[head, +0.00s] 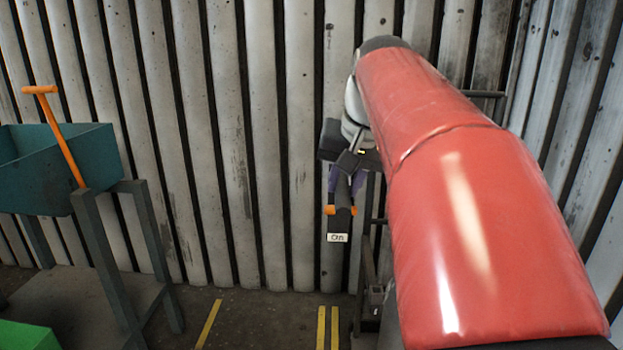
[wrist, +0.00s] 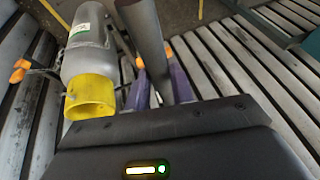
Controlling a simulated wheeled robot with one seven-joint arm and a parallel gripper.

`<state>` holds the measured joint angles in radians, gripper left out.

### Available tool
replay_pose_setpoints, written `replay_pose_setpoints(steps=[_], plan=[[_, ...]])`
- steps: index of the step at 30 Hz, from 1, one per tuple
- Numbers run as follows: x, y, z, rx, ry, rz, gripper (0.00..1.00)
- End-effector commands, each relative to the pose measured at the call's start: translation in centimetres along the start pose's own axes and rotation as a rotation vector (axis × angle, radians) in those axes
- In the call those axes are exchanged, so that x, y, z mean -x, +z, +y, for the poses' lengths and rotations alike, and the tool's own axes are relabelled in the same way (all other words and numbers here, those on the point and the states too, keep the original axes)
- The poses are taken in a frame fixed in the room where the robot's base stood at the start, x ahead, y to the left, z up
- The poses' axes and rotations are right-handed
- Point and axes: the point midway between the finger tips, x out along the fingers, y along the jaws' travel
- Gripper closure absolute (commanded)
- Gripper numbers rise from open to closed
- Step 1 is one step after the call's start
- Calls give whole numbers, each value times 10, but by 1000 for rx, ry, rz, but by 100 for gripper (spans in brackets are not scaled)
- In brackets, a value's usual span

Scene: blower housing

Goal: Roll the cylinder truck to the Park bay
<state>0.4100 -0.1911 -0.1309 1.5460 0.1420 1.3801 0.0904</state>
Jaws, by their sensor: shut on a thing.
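My gripper (head: 341,186) is shut on a dark upright bar of the cylinder truck (head: 366,255). In the wrist view the dark bar (wrist: 153,45) runs between the purple fingers of my gripper (wrist: 160,85). A grey cylinder (wrist: 90,40) with a yellow collar (wrist: 91,97) stands beside the bar in the wrist view. In the head view my red-sleeved arm hides the cylinder and much of the truck. A small white label (head: 338,238) hangs below the gripper, near an orange part. I cannot make out a Park bay sign.
Yellow floor lines (head: 207,324) lie at the bottom centre, with a paired line (head: 321,328) near the truck. A corrugated wall (head: 265,130) stands close behind. A teal bin (head: 95,150) on a stand is at left, and a green object (head: 28,336) at lower left.

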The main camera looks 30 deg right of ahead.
Motion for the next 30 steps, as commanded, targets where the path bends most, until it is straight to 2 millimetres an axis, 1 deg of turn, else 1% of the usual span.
replay_pose_setpoints(steps=[13,14,18,19,26,30], plan=[[1,0,5,0,6,2,100],[1,0,5,-1,7,2,75],[1,0,5,-1,6,2,57],[1,0,4,-1,6,1,55],[1,0,3,0,4,1,55],[10,-1,3,0,3,2,55]])
